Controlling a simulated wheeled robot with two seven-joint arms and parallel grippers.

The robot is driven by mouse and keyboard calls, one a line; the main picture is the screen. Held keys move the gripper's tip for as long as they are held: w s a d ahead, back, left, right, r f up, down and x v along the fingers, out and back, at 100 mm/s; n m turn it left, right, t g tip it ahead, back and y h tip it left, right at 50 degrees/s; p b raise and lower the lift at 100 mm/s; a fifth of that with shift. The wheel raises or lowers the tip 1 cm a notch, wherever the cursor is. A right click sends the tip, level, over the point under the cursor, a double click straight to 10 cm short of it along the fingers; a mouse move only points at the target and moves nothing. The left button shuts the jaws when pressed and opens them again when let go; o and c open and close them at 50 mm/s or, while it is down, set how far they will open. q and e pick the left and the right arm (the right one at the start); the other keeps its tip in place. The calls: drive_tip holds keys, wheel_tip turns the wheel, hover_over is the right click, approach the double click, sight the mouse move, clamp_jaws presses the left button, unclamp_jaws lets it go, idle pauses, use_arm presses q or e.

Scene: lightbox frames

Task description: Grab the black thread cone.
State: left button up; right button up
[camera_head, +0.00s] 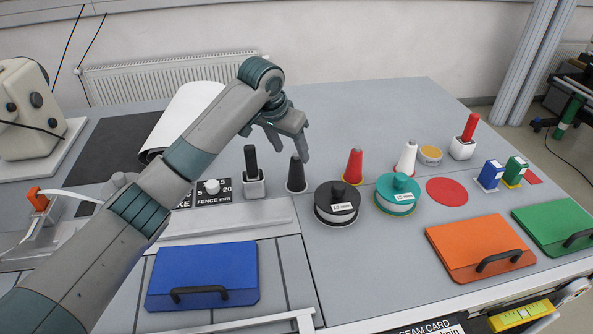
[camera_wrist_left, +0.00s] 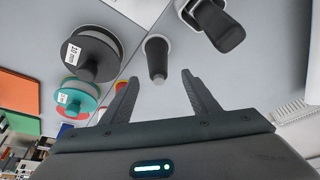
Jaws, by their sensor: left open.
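The black thread cone (camera_head: 296,174) stands upright on the table, left of the red cone and behind the black spool. My left gripper (camera_head: 286,148) is open and empty, above and just beside the cone's top in the head view. In the left wrist view the black cone (camera_wrist_left: 156,58) shows beyond the two spread fingers (camera_wrist_left: 160,84), with its tip roughly in line with the gap between them. I cannot tell from these frames whether a finger touches it. My right gripper is not in view.
A black post in a white holder (camera_head: 252,173) stands close left of the cone. The black spool (camera_head: 337,203) and teal spool (camera_head: 397,194) stand in front and right. A red cone (camera_head: 354,166) and white cone (camera_head: 406,158) stand further right. The table behind is clear.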

sight(295, 158)
use_arm(q)
drive_tip(key=p+x, duration=0.1)
drive_tip(key=x, duration=0.2)
drive_tip(key=shift+w+d+f, duration=0.1)
drive_tip(key=shift+w+f, duration=0.1)
drive_tip(key=shift+f, duration=0.15)
drive_tip(key=shift+w+d+f, duration=0.1)
drive_tip(key=shift+w+f, duration=0.05)
drive_tip(key=shift+f, duration=0.3)
drive_tip(key=shift+w+d+f+p, duration=0.1)
drive_tip(key=shift+d+f+p, duration=0.1)
drive_tip(key=shift+f+p, duration=0.3)
drive_tip(key=p+x, duration=0.2)
drive_tip(key=x, duration=0.1)
drive_tip(key=shift+w+d+f, duration=0.1)
drive_tip(key=shift+d+f, duration=0.1)
drive_tip(key=shift+f, duration=0.05)
drive_tip(key=shift+w+f, duration=0.1)
drive_tip(key=shift+f, duration=0.2)
